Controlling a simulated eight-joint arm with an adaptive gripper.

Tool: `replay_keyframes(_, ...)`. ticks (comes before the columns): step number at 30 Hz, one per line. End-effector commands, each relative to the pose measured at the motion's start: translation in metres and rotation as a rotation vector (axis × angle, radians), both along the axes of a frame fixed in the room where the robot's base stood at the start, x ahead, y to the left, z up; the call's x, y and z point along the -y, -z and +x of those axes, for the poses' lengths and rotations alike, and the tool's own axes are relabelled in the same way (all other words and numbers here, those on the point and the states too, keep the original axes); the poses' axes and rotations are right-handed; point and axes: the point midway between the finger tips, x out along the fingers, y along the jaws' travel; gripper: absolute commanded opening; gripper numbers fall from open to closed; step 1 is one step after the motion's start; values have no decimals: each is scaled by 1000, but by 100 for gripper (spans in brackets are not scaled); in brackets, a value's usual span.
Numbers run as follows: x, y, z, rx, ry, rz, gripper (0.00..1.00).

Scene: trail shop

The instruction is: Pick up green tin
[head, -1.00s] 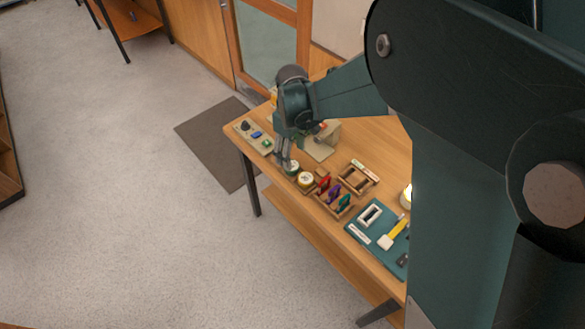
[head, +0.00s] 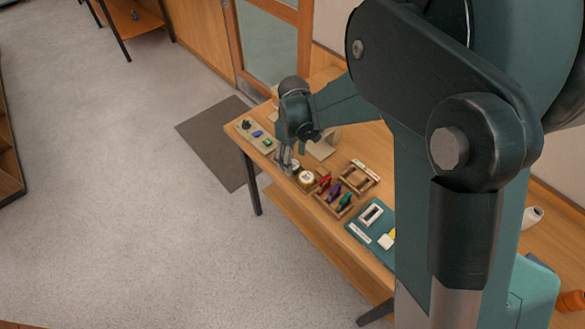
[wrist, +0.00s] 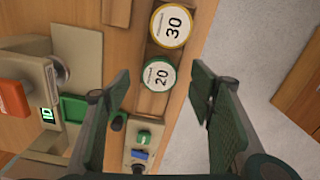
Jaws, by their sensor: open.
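The green tin (wrist: 158,74) is round, with a green rim and a white lid marked 20. It sits in a wooden holder beside a yellow-rimmed tin (wrist: 172,25) marked 30. In the head view the green tin (head: 296,165) is partly hidden by my gripper (head: 285,161), which points down at the table's left end. In the wrist view my gripper (wrist: 162,84) is open and empty. Its fingers show on either side below the green tin, which appears between and just beyond the fingertips. I cannot tell the height gap.
A beige panel (wrist: 131,158) with coloured knobs lies beside the tin holder. A beige device (wrist: 30,92) with an orange part stands to the left in the wrist view. An organizer (head: 324,195) with coloured tools and a teal mat (head: 356,230) lie farther along the wooden table.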

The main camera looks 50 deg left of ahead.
Motion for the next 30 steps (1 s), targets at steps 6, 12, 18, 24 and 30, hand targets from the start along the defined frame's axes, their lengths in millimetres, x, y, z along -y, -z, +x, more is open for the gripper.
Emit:
replay_keyframes(6, 0, 24, 1, 0, 0, 0, 54)
replay_keyframes(12, 1, 37, 0, 0, 0, 0, 54)
replay_keyframes(18, 1, 39, 0, 0, 0, 0, 54)
replay_keyframes(24, 1, 39, 0, 0, 0, 0, 54)
replay_keyframes(30, 1, 39, 0, 0, 0, 0, 54)
